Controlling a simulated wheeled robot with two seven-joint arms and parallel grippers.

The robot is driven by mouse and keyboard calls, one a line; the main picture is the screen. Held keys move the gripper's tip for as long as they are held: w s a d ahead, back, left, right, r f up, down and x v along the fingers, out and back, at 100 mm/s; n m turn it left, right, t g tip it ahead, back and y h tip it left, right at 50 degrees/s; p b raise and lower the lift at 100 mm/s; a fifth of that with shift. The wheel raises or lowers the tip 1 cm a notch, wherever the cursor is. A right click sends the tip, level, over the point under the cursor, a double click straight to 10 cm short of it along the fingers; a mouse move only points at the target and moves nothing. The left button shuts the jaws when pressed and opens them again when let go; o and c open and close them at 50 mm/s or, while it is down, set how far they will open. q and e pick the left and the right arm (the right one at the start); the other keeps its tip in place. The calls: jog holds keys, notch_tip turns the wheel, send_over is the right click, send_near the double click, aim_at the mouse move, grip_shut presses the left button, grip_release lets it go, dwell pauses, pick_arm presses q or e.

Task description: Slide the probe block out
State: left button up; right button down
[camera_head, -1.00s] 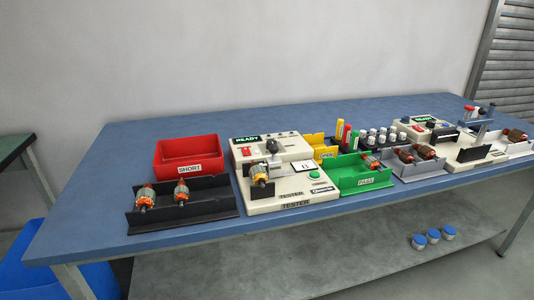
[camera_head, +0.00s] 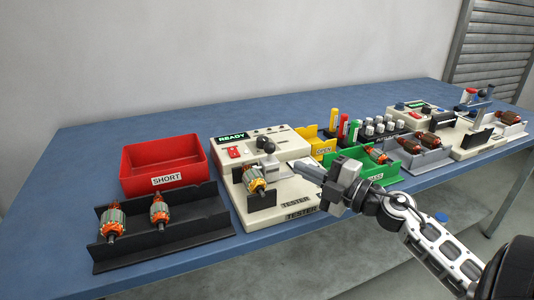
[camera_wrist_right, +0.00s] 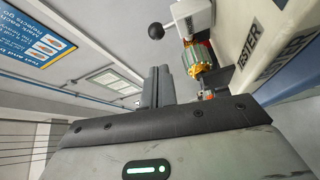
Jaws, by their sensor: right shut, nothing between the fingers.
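The probe block (camera_wrist_right: 190,14) shows in the right wrist view as a pale block with a black ball knob (camera_wrist_right: 156,31). In the head view the dark knob (camera_head: 267,146) stands above the tester (camera_head: 282,196), just behind an armature (camera_head: 255,180). The armature, with orange ends and a copper-green body, also shows in the wrist view (camera_wrist_right: 199,60), close to the block. My right gripper (camera_head: 302,168) is shut and empty, over the right part of the tester, to the right of the knob. Its fingers (camera_wrist_right: 157,86) appear apart from the knob. My left gripper is not in view.
A black tray (camera_head: 200,225) with two armatures and a red SHORT bin (camera_head: 165,165) are on the left. A yellow OPEN bin (camera_head: 322,143) and a green PASS tray (camera_head: 388,172) are close to my right arm. The blue table (camera_head: 80,150) is clear at far left.

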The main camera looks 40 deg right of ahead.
aim_at(270, 161)
jog(key=p+x, duration=0.1)
jog(key=x, duration=0.8)
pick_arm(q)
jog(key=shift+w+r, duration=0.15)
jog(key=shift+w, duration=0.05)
pick_arm(e)
jog(key=shift+w+a, duration=0.15)
jog(key=shift+w, duration=0.35)
